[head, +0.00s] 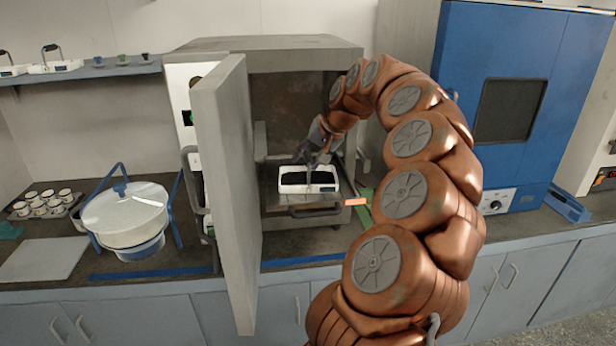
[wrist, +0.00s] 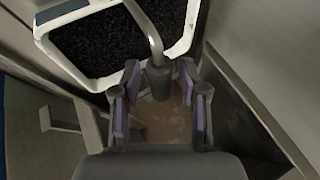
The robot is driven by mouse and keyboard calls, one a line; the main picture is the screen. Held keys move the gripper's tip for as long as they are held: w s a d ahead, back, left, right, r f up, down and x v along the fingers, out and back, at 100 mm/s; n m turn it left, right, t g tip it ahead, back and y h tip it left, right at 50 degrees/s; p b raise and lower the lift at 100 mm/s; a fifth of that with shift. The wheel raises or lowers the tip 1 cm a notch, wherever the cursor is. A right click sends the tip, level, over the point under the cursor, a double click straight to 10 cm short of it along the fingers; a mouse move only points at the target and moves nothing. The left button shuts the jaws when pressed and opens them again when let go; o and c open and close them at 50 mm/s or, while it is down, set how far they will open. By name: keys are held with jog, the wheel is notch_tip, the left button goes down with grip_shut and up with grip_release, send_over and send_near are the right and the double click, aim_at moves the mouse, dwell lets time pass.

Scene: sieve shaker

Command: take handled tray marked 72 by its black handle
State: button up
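A white handled tray (head: 287,189) with dark granular contents sits inside the open chamber, on a grey sliding shelf (head: 272,204). I cannot read any number on it. In the wrist view the tray (wrist: 101,84) fills the top, and its pale curved handle bar (wrist: 145,25) ends in a dark grip (wrist: 158,78). My gripper (head: 314,158) reaches into the chamber from above, over the tray. In the wrist view its fingers (wrist: 159,73) are apart, one on each side of the dark grip, with visible gaps. They do not appear closed on it.
The thick grey chamber door (head: 228,190) stands open to the left of the tray. The chamber roof (head: 270,55) is close above my wrist. Other handled trays (head: 54,67) stand on the upper left shelf. A white pot (head: 125,215) and a blue oven (head: 510,50) flank the chamber.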

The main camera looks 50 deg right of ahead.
grip_shut()
dwell(0.4)
dwell(0.4)
